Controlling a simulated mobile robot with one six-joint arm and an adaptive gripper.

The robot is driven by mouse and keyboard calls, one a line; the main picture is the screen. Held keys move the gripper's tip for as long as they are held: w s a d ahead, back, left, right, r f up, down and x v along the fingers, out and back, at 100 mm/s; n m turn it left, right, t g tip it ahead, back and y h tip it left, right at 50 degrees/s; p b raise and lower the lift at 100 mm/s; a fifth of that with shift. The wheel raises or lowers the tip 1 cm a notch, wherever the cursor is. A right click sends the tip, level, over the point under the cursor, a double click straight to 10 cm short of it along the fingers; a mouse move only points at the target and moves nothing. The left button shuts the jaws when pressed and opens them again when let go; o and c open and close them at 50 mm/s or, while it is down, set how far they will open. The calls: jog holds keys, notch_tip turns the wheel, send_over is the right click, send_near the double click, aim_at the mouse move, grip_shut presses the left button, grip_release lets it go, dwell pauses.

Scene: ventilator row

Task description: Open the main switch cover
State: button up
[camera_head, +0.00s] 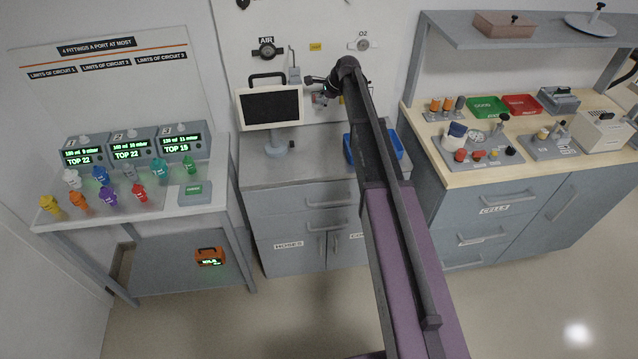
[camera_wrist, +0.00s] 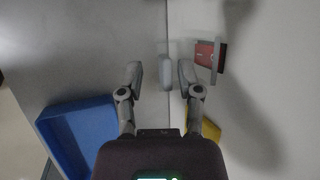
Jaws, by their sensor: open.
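My gripper (camera_wrist: 161,76) is open in the wrist view, with its two fingers apart. A small pale rounded piece (camera_wrist: 166,73) shows between the fingertips, at the seam of two grey surfaces; I cannot tell whether it is the cover's edge or handle. Right of the right finger is a small red plate with pale markings (camera_wrist: 204,53), with a grey upright piece (camera_wrist: 215,62) at its side. This may be the main switch and its cover, but I cannot tell. In the head view my gripper (camera_head: 319,98) is small, at the wall right of the monitor; the switch cannot be made out there.
A blue tray (camera_wrist: 78,138) lies left of my gripper, and a yellow piece (camera_wrist: 210,130) is behind the right finger. The monitor (camera_head: 270,106) stands close left of my gripper on the grey cabinet (camera_head: 262,174). AIR (camera_head: 267,50) and O2 (camera_head: 363,44) wall fittings are above.

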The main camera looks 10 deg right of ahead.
jog(key=w+f+n+t+y+b, duration=0.25)
jog(key=f+t+b, duration=0.7)
jog(key=b, duration=1.25)
jog(key=s+d+r+t, duration=0.1)
jog(key=s+d+r, duration=0.15)
jog(key=s, duration=0.35)
jog(key=s+d+r+t, duration=0.1)
jog(key=s+d+t, duration=0.15)
jog(key=s, duration=0.35)
jog(key=s+a+n+g+p, duration=0.1)
jog(key=s+a+n+g, duration=0.1)
jog(key=s+a+n+g+y+p, duration=0.1)
jog(key=s+a+n+g+p, duration=0.1)
jog(key=a+n, duration=0.1)
jog(key=s+a+f+n+g+y+p, duration=0.1)
jog(key=s+a+n+p, duration=0.1)
jog(key=s, duration=0.1)
jog(key=shift+a+g, duration=0.2)
jog(key=shift+g, duration=0.2)
jog(key=s+a+f+n+g+h+p, duration=0.1)
jog(key=s+n+g+p, duration=0.1)
jog(key=s, duration=0.3)
jog(key=s+a+f+n+g+h+p, duration=0.1)
jog(key=s+a+n+g+h+p, duration=0.1)
jog(key=s, duration=0.4)
jog(key=shift+f+n+g+p, duration=0.35)
jog(key=shift+n+g+p, duration=0.2)
jog(key=shift+g+p, duration=0.6)
jog(key=shift+s, duration=0.2)
